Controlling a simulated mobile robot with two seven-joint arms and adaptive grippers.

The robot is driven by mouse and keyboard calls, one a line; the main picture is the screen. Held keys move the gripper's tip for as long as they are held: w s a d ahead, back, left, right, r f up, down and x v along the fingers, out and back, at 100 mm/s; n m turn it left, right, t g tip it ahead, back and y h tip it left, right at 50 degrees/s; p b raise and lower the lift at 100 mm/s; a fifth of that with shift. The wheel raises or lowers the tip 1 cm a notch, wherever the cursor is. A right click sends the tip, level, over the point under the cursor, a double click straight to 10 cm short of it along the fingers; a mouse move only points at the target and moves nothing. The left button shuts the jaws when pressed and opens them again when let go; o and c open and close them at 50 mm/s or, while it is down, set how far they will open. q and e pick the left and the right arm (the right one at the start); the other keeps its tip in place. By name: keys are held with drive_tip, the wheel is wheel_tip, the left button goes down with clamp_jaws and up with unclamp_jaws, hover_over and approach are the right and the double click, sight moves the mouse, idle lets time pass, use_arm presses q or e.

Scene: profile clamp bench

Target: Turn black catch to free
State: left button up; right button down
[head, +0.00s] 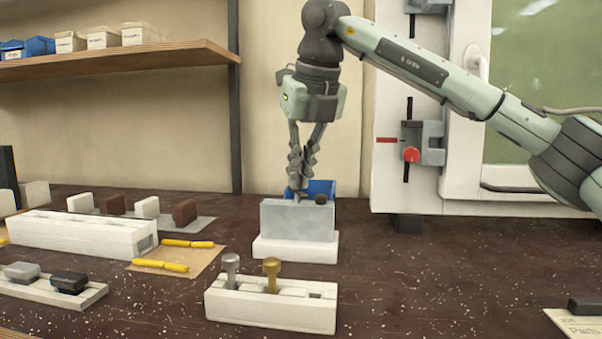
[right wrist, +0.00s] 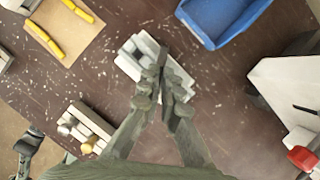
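A grey block on a white base (head: 296,250) stands at the centre of the bench, with a small round black part (head: 321,199) at the right of its top edge. This part looks like the black catch. My right gripper (head: 298,193) points straight down at the block's top, just left of the black part. In the right wrist view its fingertips (right wrist: 163,63) are together over the light block and base (right wrist: 132,62), and fingers hide part of it. I see nothing clearly held. A dark shape in that view (right wrist: 29,145) looks like my left gripper; its fingers are unclear.
A blue bin (head: 322,188) stands close behind the block. A white holder with two knobs (head: 270,309) is in front. Yellow handles (head: 162,266) and a white rail (head: 80,235) lie left. A panel with a red knob (head: 411,154) stands right. Bench right of centre is clear.

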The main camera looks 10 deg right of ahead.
drive_tip(key=m+h, duration=0.1)
drive_tip(key=m, duration=0.3)
drive_tip(key=shift+a+h, duration=0.2)
drive_tip(key=shift+h, duration=0.2)
drive_tip(key=shift+m+h, duration=0.4)
drive_tip(key=shift+m, duration=0.8)
drive_tip(key=shift+g, duration=0.3)
drive_tip(key=c, duration=1.8)
unclamp_jaws()
drive_tip(key=shift+o, duration=0.2)
drive_tip(key=v, duration=1.2)
